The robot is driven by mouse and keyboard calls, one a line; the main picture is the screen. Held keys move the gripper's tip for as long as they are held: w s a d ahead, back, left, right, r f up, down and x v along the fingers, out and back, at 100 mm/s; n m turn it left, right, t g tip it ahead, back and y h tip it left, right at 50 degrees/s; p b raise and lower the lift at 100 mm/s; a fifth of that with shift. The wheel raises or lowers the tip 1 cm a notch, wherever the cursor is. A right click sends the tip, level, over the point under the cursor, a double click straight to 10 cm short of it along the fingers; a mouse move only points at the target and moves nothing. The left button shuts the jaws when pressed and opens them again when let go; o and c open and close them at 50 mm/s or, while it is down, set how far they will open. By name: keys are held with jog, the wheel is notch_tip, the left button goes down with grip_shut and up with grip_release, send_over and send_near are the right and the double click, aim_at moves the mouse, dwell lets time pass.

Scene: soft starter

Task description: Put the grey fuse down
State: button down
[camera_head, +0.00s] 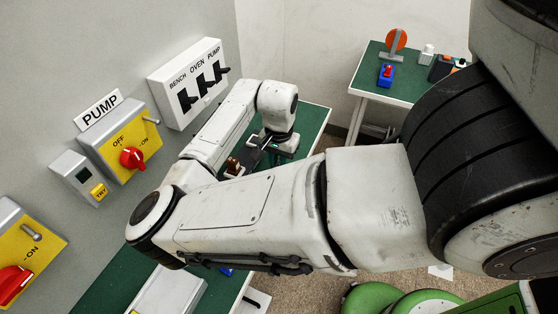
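My gripper (277,142) points down over the far part of the green-topped bench (313,122) along the left wall. Its fingers are small and dark here, and I cannot tell whether they are open or shut. I cannot make out the grey fuse; it may be hidden by my arm or gripper. A small dark and reddish-brown item (232,166) sits on the bench left of the gripper, partly behind my arm. My arm covers much of the middle of the bench.
On the wall are a yellow PUMP switch panel (118,142) with a red knob, a small TRY box (80,178) and a white box with black BENCH, OVEN and PUMP switches (188,82). A second green table (375,62) at the back holds a blue item (386,76) and an orange disc (396,39).

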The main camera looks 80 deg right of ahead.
aim_at(279, 164)
jog(key=shift+f, duration=0.35)
jog(key=c, duration=1)
grip_release()
notch_tip(279, 164, up, 13)
jog(key=shift+r+b, duration=0.15)
jog(key=shift+b, duration=0.25)
